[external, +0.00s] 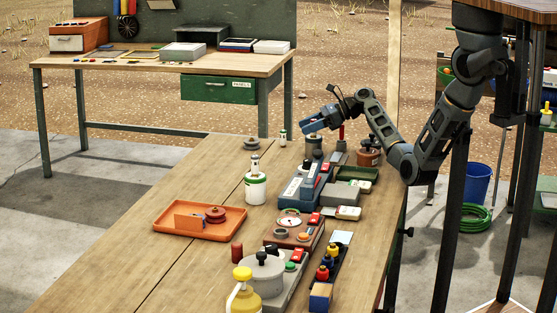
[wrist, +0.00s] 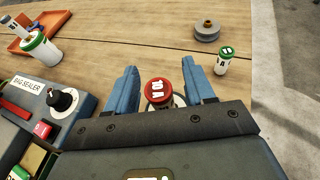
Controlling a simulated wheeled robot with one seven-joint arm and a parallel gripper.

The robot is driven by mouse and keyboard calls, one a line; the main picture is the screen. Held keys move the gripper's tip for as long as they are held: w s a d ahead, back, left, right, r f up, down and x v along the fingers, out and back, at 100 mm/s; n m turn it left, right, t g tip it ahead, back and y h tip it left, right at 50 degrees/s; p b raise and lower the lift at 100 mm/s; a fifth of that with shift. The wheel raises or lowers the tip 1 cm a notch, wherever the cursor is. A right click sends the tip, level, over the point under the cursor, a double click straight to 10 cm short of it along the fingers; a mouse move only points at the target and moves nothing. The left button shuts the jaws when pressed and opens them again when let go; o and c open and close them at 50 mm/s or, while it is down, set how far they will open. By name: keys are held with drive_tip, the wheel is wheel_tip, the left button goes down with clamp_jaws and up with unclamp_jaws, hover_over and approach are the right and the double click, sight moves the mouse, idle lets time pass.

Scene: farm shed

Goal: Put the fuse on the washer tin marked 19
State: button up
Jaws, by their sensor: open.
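My gripper (external: 314,123) is at the far end of the long wooden table, above a grey cylindrical tin (external: 314,144). In the wrist view my gripper (wrist: 172,82) is open, with its blue fingers either side of a red-topped fuse (wrist: 159,92) with white lettering. A pale round rim (wrist: 181,101) shows below the fuse, partly hidden by my gripper; I cannot tell whether they touch. A white fuse with a green top (external: 283,138) stands apart to the left in the external view and right of my fingers in the wrist view (wrist: 223,61). No number 19 is legible.
A white tin with a green lid (external: 256,189) bears a small upright item. A grey spool (external: 254,144) and an orange tray (external: 200,223) stand on the table. A blue bag sealer (wrist: 45,103) and several devices crowd the right side. The left side has free room.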

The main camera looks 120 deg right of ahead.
drive_tip(key=v, duration=1.2)
